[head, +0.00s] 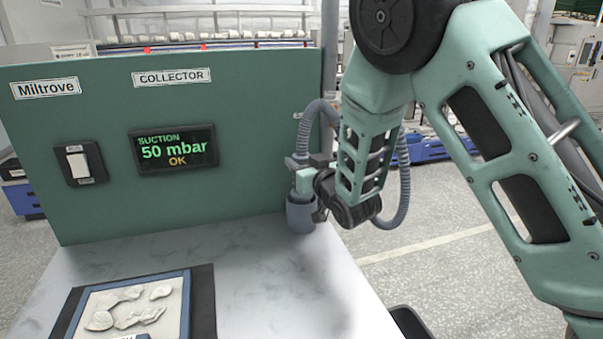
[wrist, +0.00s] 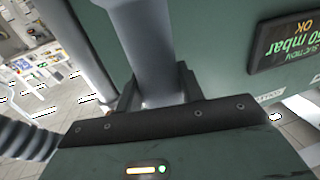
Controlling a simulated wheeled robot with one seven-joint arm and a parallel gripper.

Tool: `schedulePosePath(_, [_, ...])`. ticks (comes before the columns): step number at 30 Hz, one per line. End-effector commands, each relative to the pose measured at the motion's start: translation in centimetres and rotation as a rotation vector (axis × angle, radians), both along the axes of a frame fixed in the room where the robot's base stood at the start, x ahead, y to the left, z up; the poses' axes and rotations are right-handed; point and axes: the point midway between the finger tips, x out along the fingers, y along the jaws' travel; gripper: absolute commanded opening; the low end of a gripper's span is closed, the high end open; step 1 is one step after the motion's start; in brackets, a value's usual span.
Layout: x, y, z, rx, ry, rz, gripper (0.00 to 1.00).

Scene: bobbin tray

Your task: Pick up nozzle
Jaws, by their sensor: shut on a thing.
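The nozzle shows in the wrist view as a smooth grey tube (wrist: 150,50) running between my fingers. My gripper (wrist: 158,92) is shut on it. In the head view my gripper (head: 308,180) is at the right edge of the green panel, above the table's back right corner. A grey cylinder (head: 300,215) shows just below my fingers; I cannot tell whether it is the nozzle's end or a holder around it. A ribbed grey hose (head: 317,112) arches up behind my gripper and hangs down to the right. My gripper and wrist hide part of the nozzle.
The green collector panel (head: 100,130) stands behind the table, with a switch (head: 79,163) and a display (head: 173,148) reading "SUCTION 50 mbar OK". A blue-rimmed tray (head: 187,300) with pale flat scraps lies on a dark mat (head: 203,300) at front left. The pale table (head: 270,280) is clear between.

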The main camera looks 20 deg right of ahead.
Motion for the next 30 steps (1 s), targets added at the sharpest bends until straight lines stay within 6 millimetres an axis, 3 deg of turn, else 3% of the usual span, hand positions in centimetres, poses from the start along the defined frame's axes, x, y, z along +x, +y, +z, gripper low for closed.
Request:
schedulePosePath(12, [0.0, 0.0, 5.6, 0.003, -0.005, 0.0, 0.0])
schedulePosePath(30, [0.0, 0.0, 10.2, 0.003, -0.003, 0.0, 0.0])
